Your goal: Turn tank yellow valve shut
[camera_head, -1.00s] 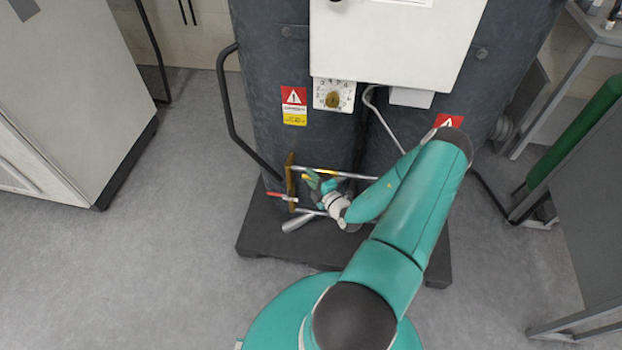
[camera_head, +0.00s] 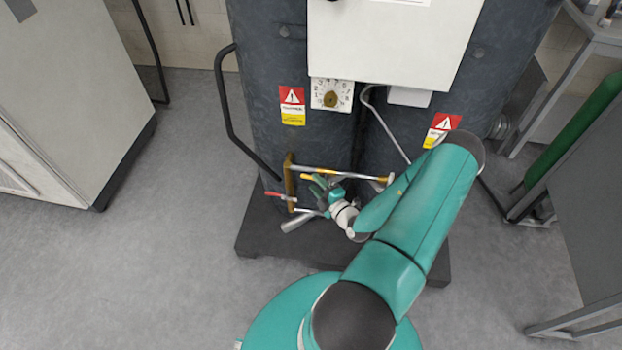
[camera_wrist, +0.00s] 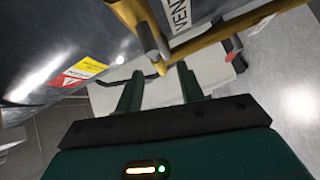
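The tank pipework stands low in front of the dark tanks, with a brass upright (camera_head: 290,182) at its left end. A yellow lever (camera_wrist: 150,45) shows in the wrist view beside a grey stem, its tip between and just beyond my fingertips. My gripper (camera_wrist: 160,80) is open, with a clear gap between its two green fingers; contact with the lever cannot be told. In the head view my gripper (camera_head: 319,184) is at the pipework, just right of the brass upright. It partly hides the valve there, so the lever's angle is unclear.
A red-handled valve (camera_head: 273,195) sits left of the brass upright; its red handle also shows in the wrist view (camera_wrist: 228,46). A horizontal pipe (camera_head: 340,173) crosses above my gripper. The dark base plate (camera_head: 262,238) lies below. Open floor (camera_head: 180,240) lies left.

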